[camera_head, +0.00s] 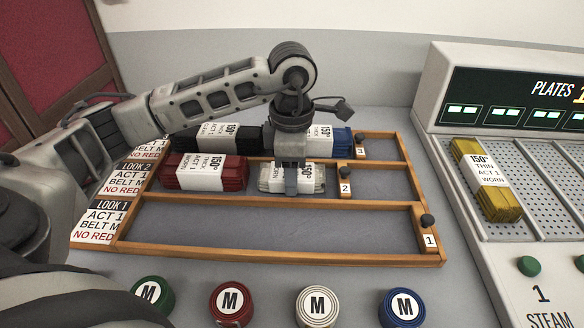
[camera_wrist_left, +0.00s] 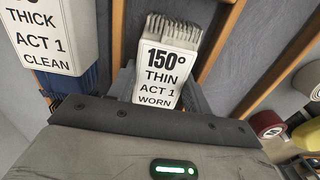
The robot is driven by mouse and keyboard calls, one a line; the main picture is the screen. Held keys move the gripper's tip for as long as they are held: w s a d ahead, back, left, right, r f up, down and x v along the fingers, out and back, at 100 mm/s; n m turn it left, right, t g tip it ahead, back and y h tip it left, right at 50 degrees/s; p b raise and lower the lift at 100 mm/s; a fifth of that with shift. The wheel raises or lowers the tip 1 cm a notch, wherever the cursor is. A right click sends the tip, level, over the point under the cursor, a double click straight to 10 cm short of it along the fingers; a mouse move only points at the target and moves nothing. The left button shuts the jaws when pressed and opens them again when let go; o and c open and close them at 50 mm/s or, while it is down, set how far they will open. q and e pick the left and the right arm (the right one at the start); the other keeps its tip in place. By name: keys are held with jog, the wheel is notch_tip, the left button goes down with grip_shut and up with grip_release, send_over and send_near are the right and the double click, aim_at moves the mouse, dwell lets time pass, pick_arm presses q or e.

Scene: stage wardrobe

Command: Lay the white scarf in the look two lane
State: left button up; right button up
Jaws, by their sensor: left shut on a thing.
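The white scarf (camera_head: 311,178) is a folded bundle with a label reading 150°, thin, act 1, worn. My left gripper (camera_head: 291,186) points down and is shut on it. The scarf is at the right part of the middle lane, the look two lane (camera_head: 256,183), beside the dark red scarf (camera_head: 228,178). Whether it rests on the lane floor or hangs just above it I cannot tell. In the left wrist view the white scarf (camera_wrist_left: 170,70) sits between the fingers, with wooden dividers on both sides. My right gripper is not in view.
The far lane holds a black scarf (camera_head: 245,143) and a blue scarf (camera_head: 343,141). The near look one lane (camera_head: 260,228) is empty. A yellow scarf (camera_head: 488,182) lies on the perforated steam plate (camera_head: 538,177). Several round M-marked pieces, including a red one (camera_head: 231,303), stand in front.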

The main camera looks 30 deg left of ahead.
pick_arm(q)
jog(key=shift+f, duration=0.2)
jog(key=o, duration=0.7)
notch_tip(320, 180, up, 12)
jog(key=p, duration=0.1)
jog(key=shift+r, duration=0.25)
